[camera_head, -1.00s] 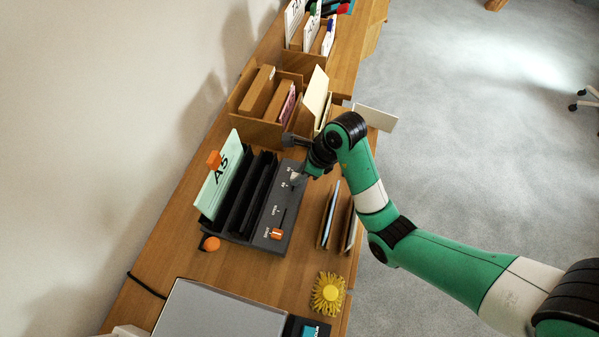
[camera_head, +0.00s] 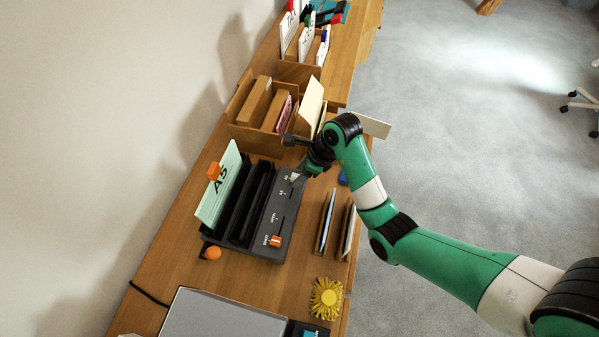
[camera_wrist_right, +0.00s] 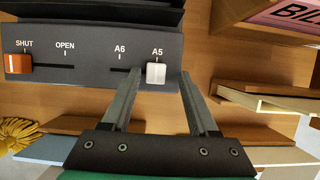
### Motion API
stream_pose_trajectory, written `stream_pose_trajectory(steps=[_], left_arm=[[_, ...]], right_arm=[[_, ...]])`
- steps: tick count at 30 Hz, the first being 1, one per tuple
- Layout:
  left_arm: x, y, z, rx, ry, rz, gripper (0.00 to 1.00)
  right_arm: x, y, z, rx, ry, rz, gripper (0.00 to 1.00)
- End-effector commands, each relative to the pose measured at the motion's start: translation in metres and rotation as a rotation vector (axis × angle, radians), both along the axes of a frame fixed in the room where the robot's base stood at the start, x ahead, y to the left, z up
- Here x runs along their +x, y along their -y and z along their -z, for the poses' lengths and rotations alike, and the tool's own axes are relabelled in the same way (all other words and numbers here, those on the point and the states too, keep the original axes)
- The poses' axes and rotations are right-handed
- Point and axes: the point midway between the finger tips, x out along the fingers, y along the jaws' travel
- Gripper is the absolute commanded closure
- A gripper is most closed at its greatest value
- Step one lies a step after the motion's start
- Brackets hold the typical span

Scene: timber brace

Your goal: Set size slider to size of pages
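The dark grey binding machine (camera_head: 262,228) stands on the desk with a pale green sheet marked A5 (camera_head: 220,186) upright in its back. In the right wrist view, the white size slider knob (camera_wrist_right: 156,73) lines up with the A5 label, at the right end of its slot past A6. My right gripper (camera_wrist_right: 160,79) is open, its fingertips on either side of the knob with gaps visible. In the head view, my right gripper (camera_head: 297,179) is over the panel's far end. The orange slider (camera_wrist_right: 18,63) is at SHUT. My left gripper is out of view.
A wooden sorter (camera_head: 262,137) stands beyond the machine. Upright panels in a wooden rack (camera_head: 327,222) stand to its right. A yellow flower-like object (camera_head: 326,298) and a grey flat device (camera_head: 222,318) are nearer. Bare desk shows between machine and rack.

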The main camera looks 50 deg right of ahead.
Motion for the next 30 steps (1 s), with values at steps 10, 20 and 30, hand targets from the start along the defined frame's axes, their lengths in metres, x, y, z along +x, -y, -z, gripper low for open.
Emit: stream_pose_trajectory(steps=[10, 20, 30], left_arm=[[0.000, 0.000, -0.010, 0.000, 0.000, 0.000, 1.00], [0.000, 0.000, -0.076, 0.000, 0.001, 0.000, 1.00], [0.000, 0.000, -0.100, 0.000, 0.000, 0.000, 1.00]], right_arm=[[-0.005, 0.002, -0.017, 0.001, 0.003, 0.000, 0.40], [-0.030, 0.013, -0.090, 0.002, -0.002, 0.000, 0.40], [-0.041, 0.017, -0.108, 0.002, -0.001, -0.001, 0.40]])
